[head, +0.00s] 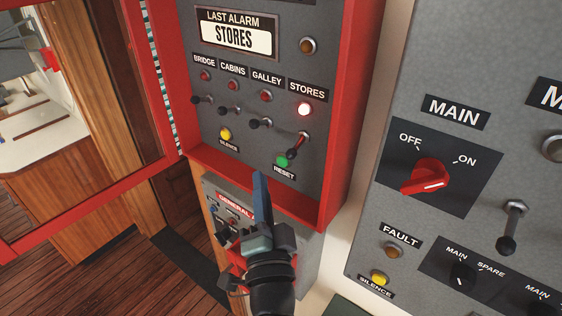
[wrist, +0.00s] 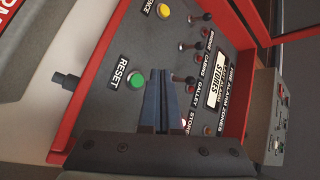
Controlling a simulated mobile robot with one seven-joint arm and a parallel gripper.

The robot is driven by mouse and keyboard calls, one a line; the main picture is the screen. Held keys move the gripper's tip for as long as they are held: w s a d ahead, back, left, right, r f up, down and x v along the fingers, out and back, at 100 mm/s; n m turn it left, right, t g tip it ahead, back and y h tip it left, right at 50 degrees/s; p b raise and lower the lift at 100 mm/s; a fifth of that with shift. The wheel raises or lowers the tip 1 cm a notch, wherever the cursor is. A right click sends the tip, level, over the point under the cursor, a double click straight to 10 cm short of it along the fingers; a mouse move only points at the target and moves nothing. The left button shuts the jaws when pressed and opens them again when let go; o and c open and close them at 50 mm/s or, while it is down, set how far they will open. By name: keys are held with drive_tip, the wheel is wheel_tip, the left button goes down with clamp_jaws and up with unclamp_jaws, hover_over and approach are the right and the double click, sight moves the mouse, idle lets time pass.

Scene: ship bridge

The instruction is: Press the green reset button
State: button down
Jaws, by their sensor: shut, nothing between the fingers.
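The green reset button (head: 282,161) sits low on the grey alarm panel (head: 222,92), above its RESET label. It also shows in the wrist view (wrist: 138,82), beside its label. My gripper (head: 261,176) is shut and empty in front of the panel's lower part. In the head view its tips lie just left of and below the green button. In the wrist view the fingers (wrist: 163,90) point at the panel to the right of the button. I cannot tell whether the tips touch the panel.
A yellow silence button (head: 226,134) lies to the left. The red frame (head: 338,125) stands out around the panel. A MAIN switch panel (head: 470,190) is at right.

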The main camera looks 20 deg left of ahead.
sight(273, 202)
drive_tip(key=shift+w+d+b, duration=0.2)
drive_tip(key=shift+w+d, duration=0.1)
drive_tip(key=shift+w, duration=0.45)
drive_tip(key=shift+w+d+b, duration=0.2)
drive_tip(key=shift+w+d, duration=0.05)
drive_tip(key=shift+w, duration=0.45)
idle(1.0)
drive_tip(key=shift+w+d, duration=0.1)
drive_tip(key=shift+w, duration=0.3)
drive_tip(key=shift+w+d+b, duration=0.15)
drive_tip(key=shift+w+b, duration=0.2)
drive_tip(key=shift+b, duration=0.1)
idle(0.4)
drive_tip(key=shift+s, duration=0.15)
idle(0.3)
drive_tip(key=shift+s+a, duration=0.25)
drive_tip(key=shift+s, duration=0.35)
drive_tip(key=s, duration=0.1)
drive_tip(key=s+a, duration=0.1)
drive_tip(key=s, duration=0.1)
drive_tip(key=s+p, duration=0.1)
drive_tip(key=shift+s+a, duration=0.4)
